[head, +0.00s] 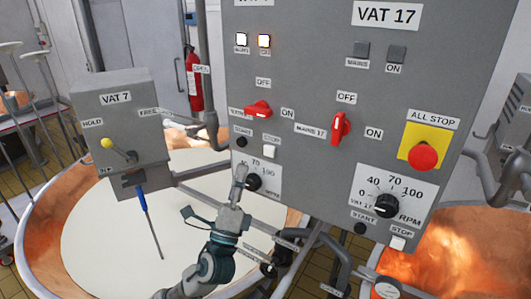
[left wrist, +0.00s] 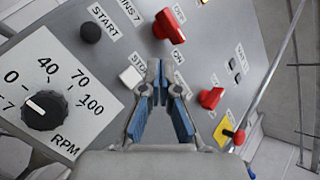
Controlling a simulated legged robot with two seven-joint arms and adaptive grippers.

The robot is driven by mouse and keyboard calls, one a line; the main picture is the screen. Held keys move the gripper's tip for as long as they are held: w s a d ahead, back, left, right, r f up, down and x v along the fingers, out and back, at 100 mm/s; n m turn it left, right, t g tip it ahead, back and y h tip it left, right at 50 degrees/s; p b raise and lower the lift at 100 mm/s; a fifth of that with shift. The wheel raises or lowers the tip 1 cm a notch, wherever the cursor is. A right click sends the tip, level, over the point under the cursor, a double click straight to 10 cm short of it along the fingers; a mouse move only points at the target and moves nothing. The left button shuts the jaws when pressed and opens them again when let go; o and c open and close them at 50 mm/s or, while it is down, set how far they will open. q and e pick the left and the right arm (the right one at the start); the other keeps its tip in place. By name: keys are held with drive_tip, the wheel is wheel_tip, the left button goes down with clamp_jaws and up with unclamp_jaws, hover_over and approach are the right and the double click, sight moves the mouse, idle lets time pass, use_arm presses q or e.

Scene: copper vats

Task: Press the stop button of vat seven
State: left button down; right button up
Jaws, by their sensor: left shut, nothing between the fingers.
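The grey control panel (head: 305,60) has a left column whose top label is cut off; a small VAT 7 box (head: 117,135) stands left of it. In that column, the white stop button (head: 270,151) sits right of the black start button (head: 241,142), above a speed dial (head: 253,182). My left gripper (head: 241,168) is shut and empty, in front of the dial's scale and below both buttons. In the left wrist view the white stop button (left wrist: 131,77) lies just left of the closed fingertips (left wrist: 161,68). Contact cannot be told. My right gripper is out of view.
The VAT 17 column has a red switch (head: 340,128), a dial (head: 386,205), a white stop button (head: 397,243) and a red ALL STOP button (head: 423,157). Another red switch (head: 258,109) is above the left buttons. Pipes and an open copper vat (head: 50,240) lie below.

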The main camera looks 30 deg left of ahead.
sight(270, 151)
use_arm(q)
drive_tip(key=shift+h, duration=0.3)
drive_tip(key=w, duration=0.7)
drive_tip(key=shift+d, duration=0.4)
drive_tip(key=shift+d, duration=0.35)
drive_tip(key=shift+a, duration=0.25)
drive_tip(key=shift+d, duration=0.1)
drive_tip(key=shift+w+d+r, duration=0.15)
drive_tip(key=shift+w+d, duration=0.05)
drive_tip(key=shift+w, duration=0.15)
